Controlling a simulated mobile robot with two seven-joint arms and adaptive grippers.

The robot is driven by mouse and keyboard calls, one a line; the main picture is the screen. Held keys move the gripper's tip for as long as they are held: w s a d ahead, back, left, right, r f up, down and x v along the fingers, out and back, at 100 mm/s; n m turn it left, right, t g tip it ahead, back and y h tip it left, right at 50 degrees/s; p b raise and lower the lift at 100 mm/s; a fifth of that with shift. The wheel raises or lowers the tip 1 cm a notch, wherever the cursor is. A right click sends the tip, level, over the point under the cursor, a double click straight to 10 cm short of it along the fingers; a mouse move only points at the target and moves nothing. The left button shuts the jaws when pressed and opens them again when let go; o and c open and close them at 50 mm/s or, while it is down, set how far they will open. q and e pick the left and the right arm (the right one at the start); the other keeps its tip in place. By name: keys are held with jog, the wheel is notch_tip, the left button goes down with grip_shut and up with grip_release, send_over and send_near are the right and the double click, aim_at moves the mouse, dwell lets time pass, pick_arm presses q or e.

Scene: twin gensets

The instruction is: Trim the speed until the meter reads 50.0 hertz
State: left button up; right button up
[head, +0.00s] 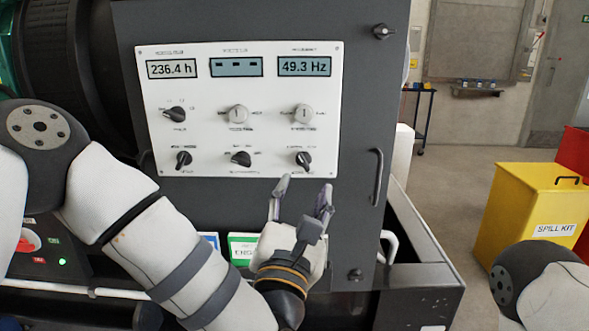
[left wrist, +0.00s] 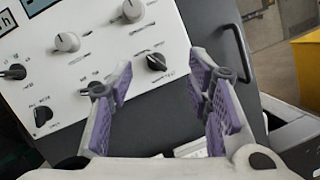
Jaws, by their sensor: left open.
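The meter (head: 304,66) at the top right of the white panel (head: 210,135) reads 49.3 Hz. A grey knob (head: 302,114) sits below it, its small label unreadable; it also shows at the top of the left wrist view (left wrist: 131,10). Below that is a black pointer knob (head: 303,158). My left gripper (head: 303,192) is open and empty, just under the panel's lower edge with its fingers pointing up. In the left wrist view, that black knob (left wrist: 156,62) appears between my open fingers (left wrist: 162,76), apart from them. My right gripper is not in view.
Another grey knob (head: 238,114) and several black knobs are close by on the panel. A second display (head: 172,69) reads 236.4 h. A dark handle (head: 376,176) stands right of the panel. A yellow spill kit bin (head: 535,205) is at the right.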

aim_at(304, 117)
pick_arm(q)
jog(key=w+r+n, duration=0.1)
jog(key=w+r, duration=0.2)
jog(key=w+r+n+t+y, duration=0.1)
jog(key=w+r, duration=0.2)
jog(key=w, duration=0.1)
jog(key=w+r+n, duration=0.2)
jog(key=w+r, duration=0.1)
jog(key=w, duration=0.1)
jog(key=shift+w+t+y, duration=0.15)
jog(key=shift+t+y, duration=0.15)
grip_shut()
